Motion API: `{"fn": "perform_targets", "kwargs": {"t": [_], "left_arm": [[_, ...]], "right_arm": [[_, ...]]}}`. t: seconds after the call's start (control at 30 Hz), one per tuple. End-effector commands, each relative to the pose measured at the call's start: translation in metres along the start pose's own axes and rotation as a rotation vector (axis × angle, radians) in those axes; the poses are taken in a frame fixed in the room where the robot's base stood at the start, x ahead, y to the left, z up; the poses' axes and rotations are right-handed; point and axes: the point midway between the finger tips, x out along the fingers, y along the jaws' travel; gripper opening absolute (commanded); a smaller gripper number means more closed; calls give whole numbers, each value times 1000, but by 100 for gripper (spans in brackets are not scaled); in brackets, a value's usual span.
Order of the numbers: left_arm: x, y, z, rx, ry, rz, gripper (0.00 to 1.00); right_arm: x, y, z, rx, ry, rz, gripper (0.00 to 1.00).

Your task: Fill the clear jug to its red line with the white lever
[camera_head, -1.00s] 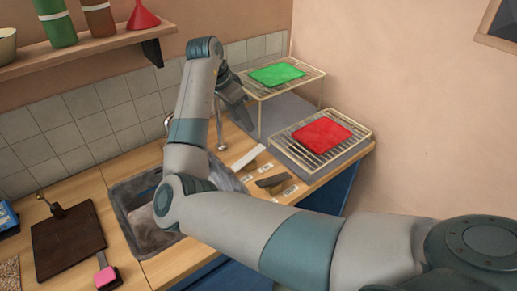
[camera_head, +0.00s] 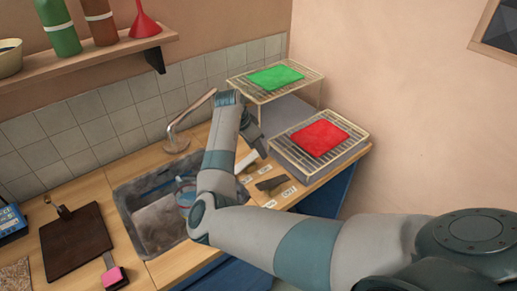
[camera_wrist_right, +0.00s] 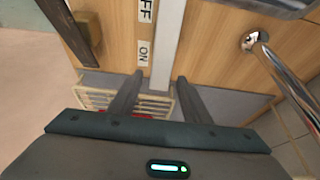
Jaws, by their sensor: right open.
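The clear jug (camera_head: 184,192) stands in the sink, partly hidden by my right arm; its red line and water level cannot be made out. The white lever (camera_head: 249,160) lies along the counter right of the sink, partly behind my right gripper (camera_head: 257,149). In the right wrist view the white lever (camera_wrist_right: 165,50) runs down between the two open fingers of my right gripper (camera_wrist_right: 157,84), beside an ON label (camera_wrist_right: 143,52) and an OFF label (camera_wrist_right: 145,10). I cannot tell whether the fingers touch it. My left gripper is not in view.
A dark lever (camera_head: 270,183) lies beside the white one. The metal tap (camera_head: 177,140) rises behind the sink (camera_head: 128,192). Wire racks hold a green cloth (camera_head: 276,77) and a red cloth (camera_head: 319,138) at the right. A dark board (camera_head: 73,240) lies left of the sink.

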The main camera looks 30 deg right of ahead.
Motion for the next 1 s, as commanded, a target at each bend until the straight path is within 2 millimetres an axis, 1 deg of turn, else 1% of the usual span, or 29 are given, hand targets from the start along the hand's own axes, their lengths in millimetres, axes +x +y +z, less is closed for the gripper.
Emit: {"fn": "perform_targets", "kwargs": {"t": [0.1,0.2,0.37,0.6,0.63,0.67,0.7,0.77,0.8,0.9,1.0], "left_arm": [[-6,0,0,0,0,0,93],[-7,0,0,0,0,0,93],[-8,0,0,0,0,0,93],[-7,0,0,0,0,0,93],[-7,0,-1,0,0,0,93],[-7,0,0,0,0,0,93],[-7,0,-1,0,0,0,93],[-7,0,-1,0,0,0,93],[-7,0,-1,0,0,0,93],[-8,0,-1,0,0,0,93],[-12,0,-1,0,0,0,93]], "right_arm": [[14,0,-1,-1,0,2,44],[22,0,0,0,-1,2,44],[27,0,0,0,0,0,44],[27,0,0,0,0,0,44],[27,0,0,0,0,0,39],[27,0,0,0,0,0,32],[27,0,0,0,0,0,22],[27,0,0,0,0,0,8],[27,0,0,0,0,0,2],[27,0,0,0,-3,0,2],[27,0,-2,1,-36,2,3]]}}
